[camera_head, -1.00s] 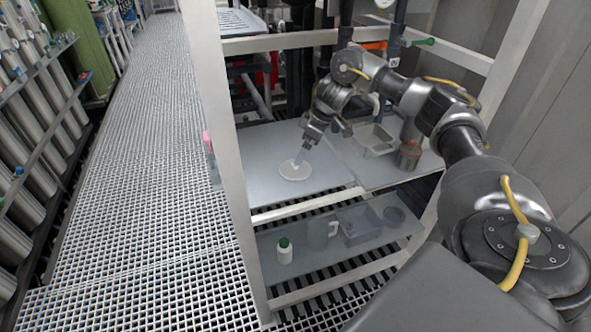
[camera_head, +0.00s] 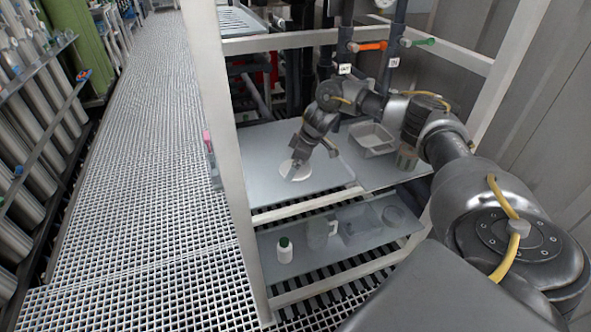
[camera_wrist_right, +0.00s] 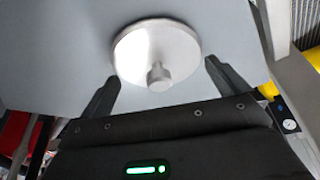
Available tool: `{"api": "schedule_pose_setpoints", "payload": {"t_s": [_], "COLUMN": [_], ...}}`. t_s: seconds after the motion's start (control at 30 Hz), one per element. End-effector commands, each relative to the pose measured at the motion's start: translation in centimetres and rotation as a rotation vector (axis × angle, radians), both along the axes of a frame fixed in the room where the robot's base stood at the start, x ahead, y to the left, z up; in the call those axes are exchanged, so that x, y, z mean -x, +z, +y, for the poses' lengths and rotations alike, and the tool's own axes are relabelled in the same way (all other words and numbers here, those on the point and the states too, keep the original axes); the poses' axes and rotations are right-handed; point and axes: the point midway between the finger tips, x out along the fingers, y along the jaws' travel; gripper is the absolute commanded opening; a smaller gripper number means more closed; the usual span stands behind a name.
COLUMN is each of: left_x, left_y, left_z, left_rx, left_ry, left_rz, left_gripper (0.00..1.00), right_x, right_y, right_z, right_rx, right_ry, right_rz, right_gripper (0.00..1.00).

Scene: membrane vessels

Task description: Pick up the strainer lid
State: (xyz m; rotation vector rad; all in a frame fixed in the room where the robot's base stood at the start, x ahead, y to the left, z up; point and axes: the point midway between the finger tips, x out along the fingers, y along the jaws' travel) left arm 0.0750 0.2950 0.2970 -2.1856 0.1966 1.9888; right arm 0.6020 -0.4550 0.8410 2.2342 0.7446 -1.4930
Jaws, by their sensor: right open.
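The strainer lid is a round, pale metal disc (camera_head: 284,168) lying flat on the upper grey shelf. In the right wrist view, the lid (camera_wrist_right: 135,48) shows a short round knob (camera_wrist_right: 158,76) on top. My right gripper (camera_head: 297,171) is over the lid. In the right wrist view, my right gripper (camera_wrist_right: 162,73) is open, one finger to each side of the knob, with visible gaps and nothing held. Whether the fingertips are down at knob height is hard to tell. My left gripper is not in view.
A metal tray (camera_head: 372,136) and a metal cup (camera_head: 407,158) stand right of the lid. The lower shelf holds a white bottle with green cap (camera_head: 285,252), a pitcher (camera_head: 317,234) and a bin (camera_head: 358,226). A white frame post (camera_head: 232,150) stands left.

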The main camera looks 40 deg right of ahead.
Motion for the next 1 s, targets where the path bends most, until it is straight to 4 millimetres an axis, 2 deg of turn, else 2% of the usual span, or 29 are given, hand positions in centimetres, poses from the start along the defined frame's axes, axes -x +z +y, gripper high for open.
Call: {"api": "schedule_pose_setpoints", "payload": {"t_s": [0.07, 0.3, 0.67, 0.87, 1.0], "left_x": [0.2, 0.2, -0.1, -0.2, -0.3], "left_y": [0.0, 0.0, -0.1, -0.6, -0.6], "left_z": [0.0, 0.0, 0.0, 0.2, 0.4], "left_rx": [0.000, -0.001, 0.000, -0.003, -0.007], "left_ry": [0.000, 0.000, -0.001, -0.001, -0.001], "left_rz": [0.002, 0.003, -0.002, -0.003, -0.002], "left_gripper": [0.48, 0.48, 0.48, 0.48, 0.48], "right_x": [0.0, 0.0, -0.1, -0.1, 2.3], "right_y": [0.0, 0.0, 0.6, 3.1, 6.0], "right_z": [0.0, 0.0, 0.0, 0.0, -0.3], "right_rx": [0.000, 0.000, -0.001, -0.002, 0.001], "right_ry": [0.000, 0.000, 0.000, 0.000, 0.003], "right_rz": [0.000, 0.000, -0.003, -0.006, -0.006], "right_gripper": [0.99, 0.68, 0.67, 0.67, 0.67]}}
